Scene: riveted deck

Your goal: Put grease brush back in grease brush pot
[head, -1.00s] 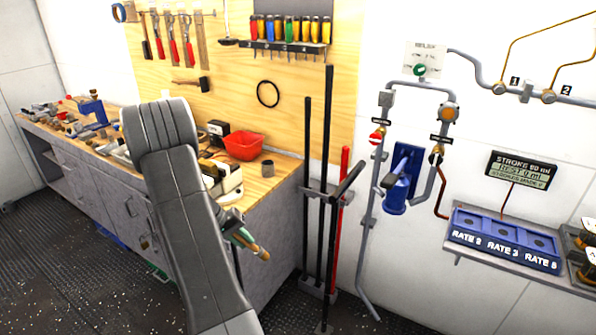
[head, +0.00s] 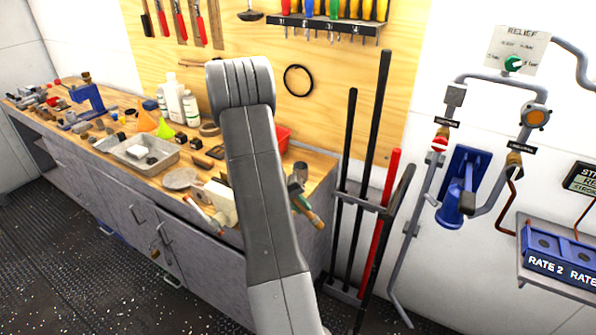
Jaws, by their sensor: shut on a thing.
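My gripper (head: 296,193) shows only in part at the right edge of my arm, which hides most of it. It is shut on the grease brush (head: 311,214), whose wooden-coloured part sticks out down and to the right, tilted, in front of the bench's right end. The rest of the brush is hidden. A small dark grey cup (head: 299,171), which looks like the grease brush pot, stands at the right end of the bench top, just above the gripper in the picture. I cannot see into it.
The wooden bench top (head: 318,165) holds a metal tray (head: 165,160), bottles (head: 173,102) and a red bin (head: 283,137), partly behind my arm. Long bars stand in a rack (head: 362,203) right of the bench. A blue pump (head: 463,187) is on the wall.

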